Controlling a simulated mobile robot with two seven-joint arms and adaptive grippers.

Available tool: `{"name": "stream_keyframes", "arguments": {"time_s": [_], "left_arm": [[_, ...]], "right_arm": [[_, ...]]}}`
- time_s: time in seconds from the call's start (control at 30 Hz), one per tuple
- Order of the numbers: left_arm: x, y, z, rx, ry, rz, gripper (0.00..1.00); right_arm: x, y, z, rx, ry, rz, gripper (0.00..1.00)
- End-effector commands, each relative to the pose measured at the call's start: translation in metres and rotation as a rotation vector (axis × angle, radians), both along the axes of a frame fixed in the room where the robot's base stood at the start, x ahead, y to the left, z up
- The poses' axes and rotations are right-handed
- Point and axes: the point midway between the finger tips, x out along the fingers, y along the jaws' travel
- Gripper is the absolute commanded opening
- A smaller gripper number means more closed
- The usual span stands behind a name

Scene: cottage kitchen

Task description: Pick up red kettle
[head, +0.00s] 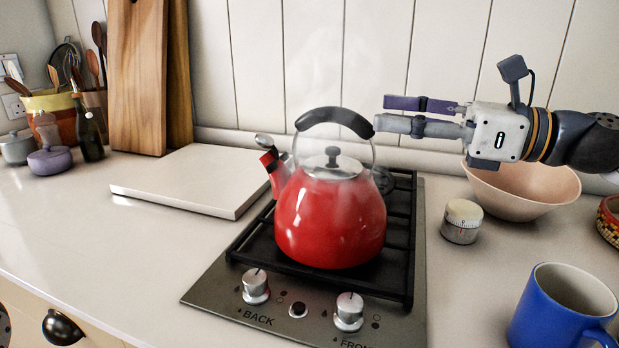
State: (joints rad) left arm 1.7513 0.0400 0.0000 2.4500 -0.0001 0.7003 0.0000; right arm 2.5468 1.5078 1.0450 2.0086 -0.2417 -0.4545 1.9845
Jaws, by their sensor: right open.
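The red kettle (328,222) stands upright on the black grate of the hob (210,290). Its spout points to the left, and its black handle (335,119) arches over the lid. My right gripper (380,113) comes in from the right at about the height of the handle. Its two fingers are apart, one above the other, with nothing between them. The fingertips are close to the right end of the handle; I cannot tell whether the lower one touches it. My left gripper is not in view.
A white board (185,180) lies left of the hob, with wooden boards (138,75) leaning behind. A pink bowl (520,190) sits below my right gripper. A white timer (461,222) and a blue mug (560,312) stand right of the hob. The left front counter is clear.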

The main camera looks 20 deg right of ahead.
Motion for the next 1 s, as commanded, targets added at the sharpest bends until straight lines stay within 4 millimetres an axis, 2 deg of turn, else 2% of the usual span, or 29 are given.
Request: {"name": "stream_keyframes", "arguments": {"time_s": [0.03,0.07,0.5,0.6,0.8,0.87,1.0], "left_arm": [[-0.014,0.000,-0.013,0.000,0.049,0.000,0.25],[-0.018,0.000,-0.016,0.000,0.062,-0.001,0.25],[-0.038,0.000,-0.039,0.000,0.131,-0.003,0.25],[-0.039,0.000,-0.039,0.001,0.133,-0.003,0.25],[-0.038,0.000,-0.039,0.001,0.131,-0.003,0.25],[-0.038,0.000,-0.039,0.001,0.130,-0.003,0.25],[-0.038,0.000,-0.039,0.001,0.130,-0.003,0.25]], "right_arm": [[0.012,0.011,-0.018,-0.004,0.026,0.007,0.45],[0.017,0.017,-0.019,-0.005,0.028,0.006,0.45],[0.061,0.077,-0.010,-0.004,0.017,0.004,0.45],[0.067,0.084,-0.007,-0.003,0.013,0.002,0.45],[0.067,0.085,-0.004,-0.001,0.011,0.000,0.45],[0.067,0.085,-0.004,-0.001,0.010,0.001,0.34],[0.067,0.085,-0.005,-0.001,0.010,0.000,0.02]]}}
